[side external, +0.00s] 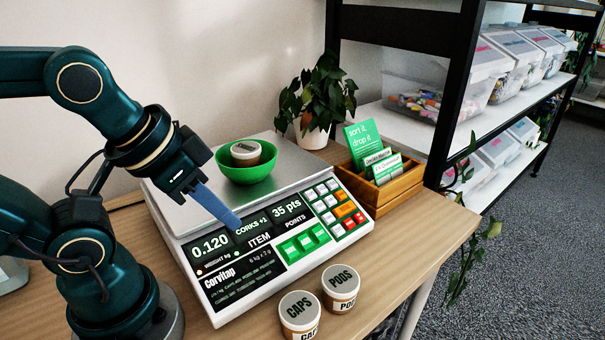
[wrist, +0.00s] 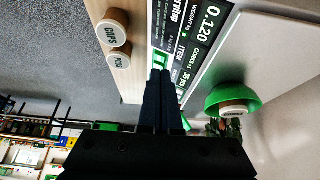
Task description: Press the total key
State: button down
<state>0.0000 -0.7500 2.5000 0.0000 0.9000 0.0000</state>
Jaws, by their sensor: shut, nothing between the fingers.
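The scale (side external: 255,285) stands on the wooden table with its display panel lit, reading 0.120 and 35 pts. In the wrist view my gripper (wrist: 161,74) points at the front panel (wrist: 190,40) and hides most of the keys; one green key (wrist: 160,60) shows by the fingertips.
A green bowl (side external: 246,173) holding a jar (side external: 246,150) sits on the pan. CAPS (side external: 299,312) and PODS (side external: 341,286) jars stand before the scale. A wooden card box (side external: 390,195) and potted plant (side external: 316,98) stand behind. The air above the keypad is clear.

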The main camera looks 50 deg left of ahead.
notch_tip(320, 180, up, 5)
jog(key=m+t, duration=0.4)
jog(key=m, duration=1.1)
send_over(344, 209)
jog(key=s+d, duration=0.3)
notch_tip(344, 209, down, 6)
jog(key=w+d+g, duration=0.1)
jog(key=w, duration=0.1)
jog(key=shift+w+d+r+m, duration=0.15)
jog(key=shift+w+d+m, duration=0.05)
jog(key=shift+d+m, duration=0.1)
jog(key=shift+a+f, duration=0.6)
jog(key=shift+f, duration=0.75)
jog(key=shift+a+f, duration=0.6)
jog(key=shift+f, duration=0.75)
jog(key=shift+a+f, duration=0.6)
jog(key=shift+f, duration=0.75)
jog(key=shift+f, duration=0.1)
